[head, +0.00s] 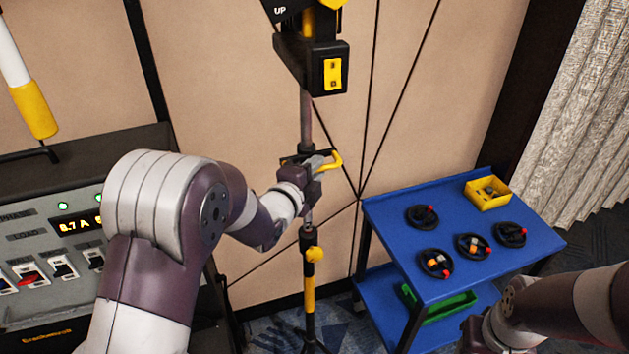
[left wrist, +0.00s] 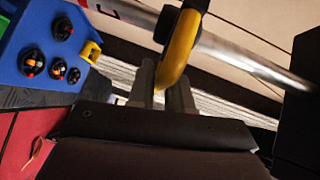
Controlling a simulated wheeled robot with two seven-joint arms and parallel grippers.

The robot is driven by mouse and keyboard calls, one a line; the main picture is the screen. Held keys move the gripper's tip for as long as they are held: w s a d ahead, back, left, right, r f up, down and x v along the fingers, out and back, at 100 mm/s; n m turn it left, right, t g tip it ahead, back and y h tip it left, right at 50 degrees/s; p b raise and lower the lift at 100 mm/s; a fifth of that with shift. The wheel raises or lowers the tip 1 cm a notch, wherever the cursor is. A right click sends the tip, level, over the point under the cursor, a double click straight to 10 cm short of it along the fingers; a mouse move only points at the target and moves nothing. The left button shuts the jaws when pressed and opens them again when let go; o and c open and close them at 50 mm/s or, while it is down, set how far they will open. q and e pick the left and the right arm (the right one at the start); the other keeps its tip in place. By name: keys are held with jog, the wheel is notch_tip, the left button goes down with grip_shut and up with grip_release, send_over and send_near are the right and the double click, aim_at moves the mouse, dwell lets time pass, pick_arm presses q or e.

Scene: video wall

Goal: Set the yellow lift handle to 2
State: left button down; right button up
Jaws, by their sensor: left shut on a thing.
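The yellow lift handle (head: 335,161) is a small bent bar beside the upright metal pole (head: 306,118) in the middle of the head view. My left gripper (head: 318,164) is shut on it. In the left wrist view the yellow lift handle (left wrist: 181,48) runs down between the two grey fingertips of my left gripper (left wrist: 163,88). Behind it, the silver pole (left wrist: 240,60) carries a red mark and part of a dark character, too cut off to read. The 2 mark is not readable in either view. My right arm enters at lower right; its fingertips are out of the picture.
A black box with a yellow plate (head: 333,74) sits higher on the pole, and a yellow knob (head: 314,254) lower. A blue cart (head: 390,215) with several black round items and a yellow bin (head: 488,193) stands right. A control panel (head: 40,250) stands left.

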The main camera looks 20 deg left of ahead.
pick_arm(q)
jog(key=shift+r, duration=0.1)
jog(key=c, duration=1.1)
grip_release()
jog(key=shift+c, duration=0.2)
jog(key=shift+s, duration=0.25)
jog(key=b+v, duration=0.3)
jog(key=v, duration=0.9)
jog(key=shift+s+r, duration=0.1)
jog(key=shift+s, duration=0.05)
